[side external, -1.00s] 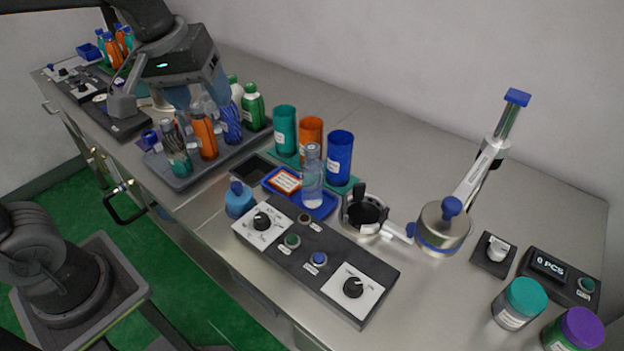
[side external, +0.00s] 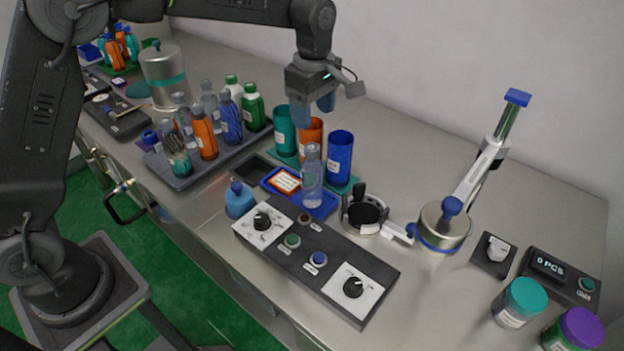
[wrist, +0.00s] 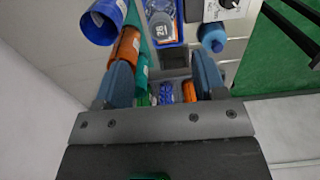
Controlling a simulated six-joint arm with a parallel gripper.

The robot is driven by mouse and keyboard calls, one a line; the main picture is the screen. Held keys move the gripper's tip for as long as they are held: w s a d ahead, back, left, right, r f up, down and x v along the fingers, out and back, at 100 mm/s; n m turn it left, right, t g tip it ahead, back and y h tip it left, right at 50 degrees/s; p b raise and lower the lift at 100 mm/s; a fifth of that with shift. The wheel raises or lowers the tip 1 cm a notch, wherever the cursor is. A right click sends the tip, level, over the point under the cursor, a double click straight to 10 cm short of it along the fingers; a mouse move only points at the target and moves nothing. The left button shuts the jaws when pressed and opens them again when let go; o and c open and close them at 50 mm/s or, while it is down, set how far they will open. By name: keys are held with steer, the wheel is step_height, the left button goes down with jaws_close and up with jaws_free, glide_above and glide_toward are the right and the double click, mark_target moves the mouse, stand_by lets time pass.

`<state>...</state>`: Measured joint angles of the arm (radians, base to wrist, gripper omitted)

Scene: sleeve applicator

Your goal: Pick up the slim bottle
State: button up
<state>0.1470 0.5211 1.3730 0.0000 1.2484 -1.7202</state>
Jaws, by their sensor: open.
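A slim clear bottle (side external: 311,182) stands upright on a small blue tray (side external: 328,208) in the side view. In the wrist view a clear bottle top (wrist: 161,24) shows on the blue tray (wrist: 178,41), ahead of my fingers. My gripper (side external: 313,107) is open and empty, pointing down above the teal cup (side external: 285,130) and orange cup (side external: 311,135), higher than the bottle and behind it. In the wrist view my gripper (wrist: 163,80) has its two blue fingers wide apart with nothing held between them.
A blue cup (side external: 340,157) stands close behind the clear bottle. A grey tray (side external: 180,180) at left holds several bottles. A light blue squat bottle (side external: 238,201) and a control panel (side external: 315,260) are in front. A ring holder (side external: 365,215) is at right.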

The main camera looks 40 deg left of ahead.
mark_target(312, 147)
steer(key=f, duration=1)
steer(key=shift+a+f, duration=0.15)
steer(key=shift+a, duration=0.05)
steer(key=shift+c, duration=0.2)
jaws_close()
